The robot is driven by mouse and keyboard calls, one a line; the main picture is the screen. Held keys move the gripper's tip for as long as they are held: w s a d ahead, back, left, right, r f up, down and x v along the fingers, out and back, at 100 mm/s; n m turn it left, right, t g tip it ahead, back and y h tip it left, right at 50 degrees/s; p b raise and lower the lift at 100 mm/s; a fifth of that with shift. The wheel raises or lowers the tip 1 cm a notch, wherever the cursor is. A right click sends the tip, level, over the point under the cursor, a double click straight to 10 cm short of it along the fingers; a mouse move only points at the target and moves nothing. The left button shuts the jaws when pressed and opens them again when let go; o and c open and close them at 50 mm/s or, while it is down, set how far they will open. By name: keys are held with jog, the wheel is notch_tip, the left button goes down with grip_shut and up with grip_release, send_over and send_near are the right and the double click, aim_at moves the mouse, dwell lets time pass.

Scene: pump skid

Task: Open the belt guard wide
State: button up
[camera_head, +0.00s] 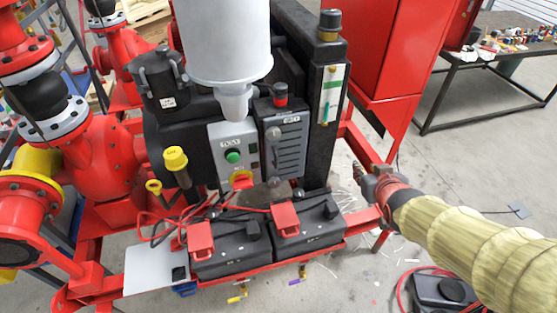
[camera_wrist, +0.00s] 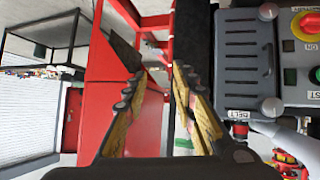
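The belt guard (camera_head: 285,148) is a grey louvred panel right of the green-button control box in the head view. It appears to lie flat against the skid. In the wrist view the belt guard (camera_wrist: 240,62) is at the right, turned sideways, with a "BELT" label and round grey knobs at its edge. My gripper (camera_head: 362,178) is right of and apart from the guard in the head view. In the wrist view my gripper (camera_wrist: 158,82) has its two yellow-and-black fingers spread, with nothing held between them.
The control box (camera_head: 232,155) adjoins the guard. A black post (camera_head: 325,95) stands beside the guard's right side. Two black battery boxes (camera_head: 308,222) with red clamps lie below. A red cabinet (camera_head: 393,50) stands behind. Open floor lies at the right, before a table (camera_head: 490,75).

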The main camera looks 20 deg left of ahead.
jog(key=w+a+f+n+t+y, duration=0.1)
jog(key=w+a+f+n+y, duration=0.1)
jog(key=w+a+f, duration=0.3)
jog(key=n+t+y+p, duration=0.1)
jog(key=n+y+p, duration=0.2)
jog(key=y, duration=0.5)
send_near(288, 155)
jog(key=s+a+r, duration=0.2)
jog(key=s+a, duration=0.1)
jog(key=s, duration=0.2)
jog(key=x, duration=0.8)
jog(key=shift+s+r, duration=0.1)
jog(key=shift+c, duration=1.1)
jog(key=c, duration=0.4)
grip_shut()
